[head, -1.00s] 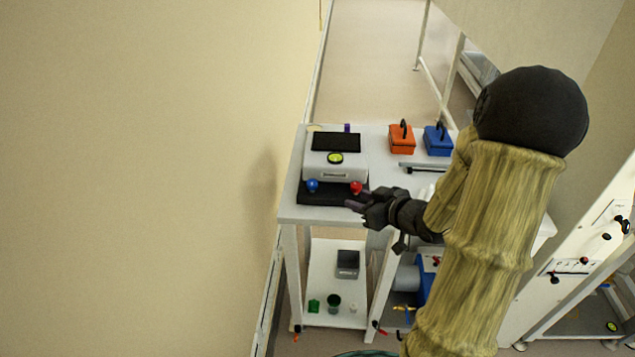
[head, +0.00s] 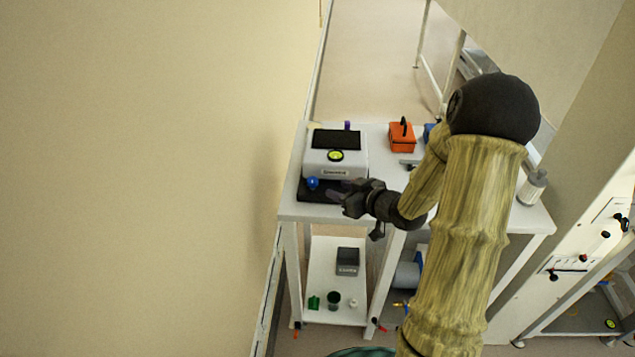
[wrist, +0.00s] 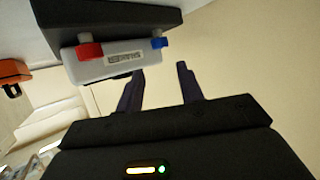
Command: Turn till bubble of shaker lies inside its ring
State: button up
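The red knob is hidden behind my gripper in the head view but shows in the wrist view (wrist: 89,51), beside the blue one. My gripper (wrist: 160,80) has its two fingers apart with nothing between them, just in front of the shaker's right front corner.
An orange box (head: 402,137) with a black handle stands right of the shaker, and a blue box (head: 429,132) is partly hidden by my arm. A lower shelf holds a grey scale (head: 347,261) and small green items. A wall is close on the left.

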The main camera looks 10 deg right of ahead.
aim_at(315, 183)
jog(key=p+x, duration=0.1)
jog(key=x, duration=0.9)
jog(key=shift+w+a, duration=0.15)
jog(key=c, duration=0.7)
jog(key=shift+a+f+m+t+h+b, duration=0.15)
jog(key=shift+m+t+h+b, duration=0.2)
jog(key=shift+b, duration=0.55)
